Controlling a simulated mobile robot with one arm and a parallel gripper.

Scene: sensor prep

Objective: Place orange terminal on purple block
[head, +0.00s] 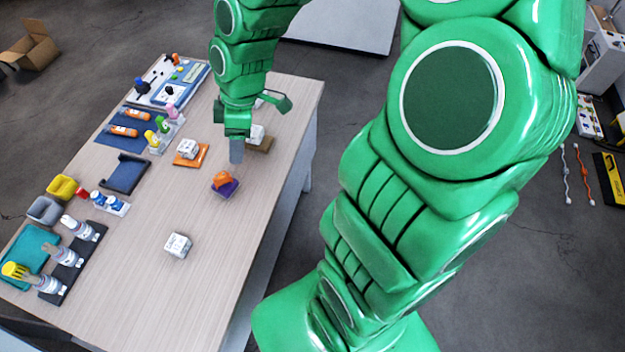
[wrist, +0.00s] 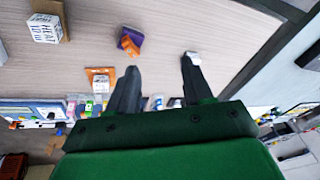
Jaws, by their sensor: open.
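The orange terminal (head: 221,178) sits on top of the purple block (head: 228,190), near the table's right edge in the head view. The terminal looks a little askew on it. In the wrist view the orange terminal (wrist: 128,45) and purple block (wrist: 135,36) lie together beyond the left finger. My gripper (head: 236,158) points down above the table, just behind the pair in the head view and apart from it. In the wrist view my gripper (wrist: 161,66) has its two fingers wide apart with nothing held between them.
A white cube on an orange pad (head: 203,160) and another on a brown block (head: 264,145) stand nearby. A lone white cube (head: 178,245) stands nearer the front. Bottles, trays and racks line the table's left side. The middle of the table (head: 150,220) is clear.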

